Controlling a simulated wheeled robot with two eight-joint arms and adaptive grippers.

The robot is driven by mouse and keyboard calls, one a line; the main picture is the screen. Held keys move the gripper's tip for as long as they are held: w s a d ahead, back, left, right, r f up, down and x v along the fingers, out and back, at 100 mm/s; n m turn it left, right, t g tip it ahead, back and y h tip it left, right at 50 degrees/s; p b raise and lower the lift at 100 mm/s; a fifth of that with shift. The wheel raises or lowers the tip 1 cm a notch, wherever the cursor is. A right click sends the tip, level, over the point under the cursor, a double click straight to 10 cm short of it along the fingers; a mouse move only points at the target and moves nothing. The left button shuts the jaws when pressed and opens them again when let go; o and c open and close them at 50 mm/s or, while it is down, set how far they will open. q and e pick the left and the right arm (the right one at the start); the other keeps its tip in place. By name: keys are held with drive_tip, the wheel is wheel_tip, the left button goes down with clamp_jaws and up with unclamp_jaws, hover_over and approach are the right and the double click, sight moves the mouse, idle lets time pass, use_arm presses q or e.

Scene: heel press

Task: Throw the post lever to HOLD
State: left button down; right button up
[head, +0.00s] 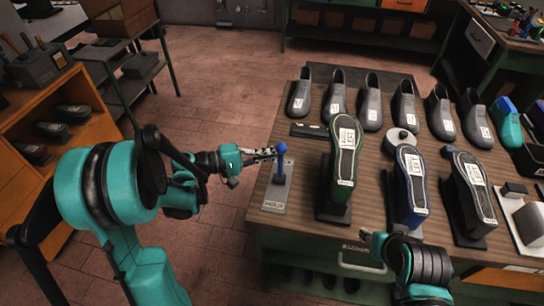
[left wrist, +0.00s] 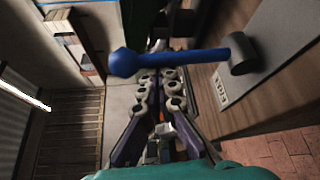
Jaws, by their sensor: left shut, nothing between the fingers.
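The post lever (head: 281,165) has a blue shaft and round blue knob, and it stands roughly upright from a grey plate (head: 271,194) on the bench's left edge. The plate's near end is labelled HOLD. My left gripper (head: 272,154) is shut and empty, at the lever's left beside the upper shaft and knob. In the left wrist view the blue lever (left wrist: 190,57) runs across just past the shut fingers (left wrist: 160,80); I cannot tell whether they touch. My right gripper (head: 372,238) is partly in view low at the bench front; its jaw state is unclear.
Right of the lever, a green shoe form (head: 343,160) and a blue one (head: 412,185) stand on the wooden bench (head: 377,205). Several grey lasts (head: 370,105) line the back. A flat dark bar (head: 309,130) lies behind the lever.

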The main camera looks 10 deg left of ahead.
sight(279, 157)
use_arm(q)
drive_tip(key=s+b, duration=0.1)
drive_tip(key=s, duration=0.1)
drive_tip(key=s+f, duration=0.1)
drive_tip(key=s, duration=0.2)
drive_tip(key=shift+s+b, duration=0.2)
drive_tip(key=shift+b, duration=0.2)
use_arm(e)
wheel_tip(279, 157, down, 2)
use_arm(q)
drive_tip(key=shift+s+d+f, duration=0.15)
use_arm(e)
drive_tip(key=shift+w, duration=0.1)
idle(0.3)
